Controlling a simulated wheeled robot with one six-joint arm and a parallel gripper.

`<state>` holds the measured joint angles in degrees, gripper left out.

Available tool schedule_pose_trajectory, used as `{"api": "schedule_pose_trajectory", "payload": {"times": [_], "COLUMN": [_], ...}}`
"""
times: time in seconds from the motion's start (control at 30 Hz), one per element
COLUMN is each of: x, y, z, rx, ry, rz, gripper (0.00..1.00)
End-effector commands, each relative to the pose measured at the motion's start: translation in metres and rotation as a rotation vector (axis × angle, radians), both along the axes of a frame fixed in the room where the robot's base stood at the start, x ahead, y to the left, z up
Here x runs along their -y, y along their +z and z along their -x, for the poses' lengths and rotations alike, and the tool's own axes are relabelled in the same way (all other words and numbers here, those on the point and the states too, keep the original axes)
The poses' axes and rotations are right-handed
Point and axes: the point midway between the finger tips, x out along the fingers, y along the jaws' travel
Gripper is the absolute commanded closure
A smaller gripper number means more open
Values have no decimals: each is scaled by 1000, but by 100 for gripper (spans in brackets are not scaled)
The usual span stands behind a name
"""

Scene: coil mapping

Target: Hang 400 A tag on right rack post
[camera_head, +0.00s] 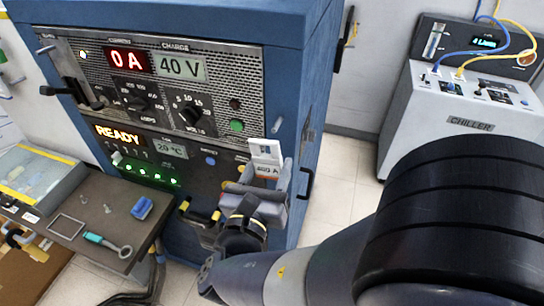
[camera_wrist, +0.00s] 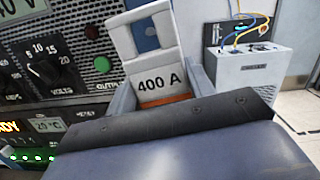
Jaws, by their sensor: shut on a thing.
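The 400 A tag (camera_head: 266,152) is a white plate with black lettering and an orange stripe. It stands roughly upright between the fingers of my gripper (camera_head: 266,175), in front of the rack's right side. In the wrist view the tag (camera_wrist: 152,45) shows a dark hole near its top, and the grey fingers of my gripper (camera_wrist: 162,92) flank its lower part. The right rack post (camera_head: 277,124) is a short pale peg on the front panel's right edge, just above and right of the tag in the head view. I cannot tell the depth gap between them.
The blue power rack (camera_head: 290,60) has knobs and displays reading 0 A, 40 V and READY. A shelf (camera_head: 88,243) at lower left holds a blue block (camera_head: 142,207) and a teal-handled tool (camera_head: 107,244). A chiller (camera_head: 460,115) stands at the right, with open floor between.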

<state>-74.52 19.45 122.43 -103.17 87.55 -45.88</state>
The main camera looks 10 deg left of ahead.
Motion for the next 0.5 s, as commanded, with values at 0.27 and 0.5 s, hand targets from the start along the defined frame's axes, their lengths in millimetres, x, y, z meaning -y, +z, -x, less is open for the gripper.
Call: {"api": "schedule_pose_trajectory", "payload": {"times": [0.27,0.5], "x": [2,3], "y": [0,-1], "z": [-20,-37], "rx": [0,1], "ry": [-3,-3], "rz": [0,-1], "gripper": [64,64]}}
